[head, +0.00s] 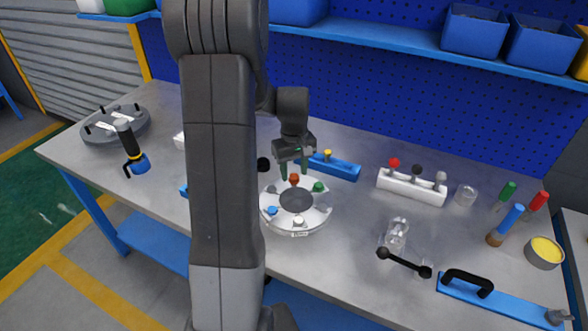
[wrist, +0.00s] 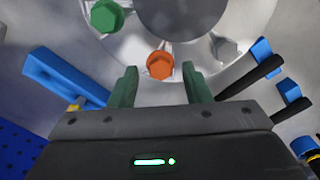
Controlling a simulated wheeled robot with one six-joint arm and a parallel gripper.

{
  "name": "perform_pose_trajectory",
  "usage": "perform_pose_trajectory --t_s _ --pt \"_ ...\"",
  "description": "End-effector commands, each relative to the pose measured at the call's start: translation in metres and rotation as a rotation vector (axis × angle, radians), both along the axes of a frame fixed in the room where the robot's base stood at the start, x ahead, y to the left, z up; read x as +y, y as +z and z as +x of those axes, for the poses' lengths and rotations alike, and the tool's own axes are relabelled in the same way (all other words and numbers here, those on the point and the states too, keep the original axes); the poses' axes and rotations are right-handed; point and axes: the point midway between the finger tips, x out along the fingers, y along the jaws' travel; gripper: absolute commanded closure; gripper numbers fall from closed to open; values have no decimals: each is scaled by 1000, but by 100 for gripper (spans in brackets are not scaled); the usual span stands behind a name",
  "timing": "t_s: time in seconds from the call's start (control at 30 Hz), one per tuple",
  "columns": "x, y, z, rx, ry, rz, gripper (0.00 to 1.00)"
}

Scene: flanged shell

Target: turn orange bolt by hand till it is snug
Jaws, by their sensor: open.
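The orange bolt (head: 294,179) stands at the back of the flange of the round metal shell (head: 307,225). In the wrist view the orange bolt (wrist: 160,65) shows its hexagonal head just ahead of and between my fingertips. My gripper (head: 293,174) is open above the flange's back edge. In the wrist view its two green fingers (wrist: 158,80) stand apart on either side of the bolt head, with nothing visibly gripped. I cannot tell how far the bolt is seated. A green bolt (head: 318,187), a blue bolt (head: 272,210) and a white bolt (head: 299,221) sit around the same flange.
A blue holder (head: 336,168) with a yellow bolt lies behind the shell at right. A white rack (head: 411,188) with several knobs stands further right. My arm hides part of the bench left of the shell.

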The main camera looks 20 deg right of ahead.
Motion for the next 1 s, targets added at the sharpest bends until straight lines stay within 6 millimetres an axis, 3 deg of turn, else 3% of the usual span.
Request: perform_pose_trajectory --t_s 0.3,0.53,1.0 --pt "0 -3 0 0 0 0 56" --pt "0 -3 0 0 0 0 100" --pt "0 -3 0 0 -105 0 100"
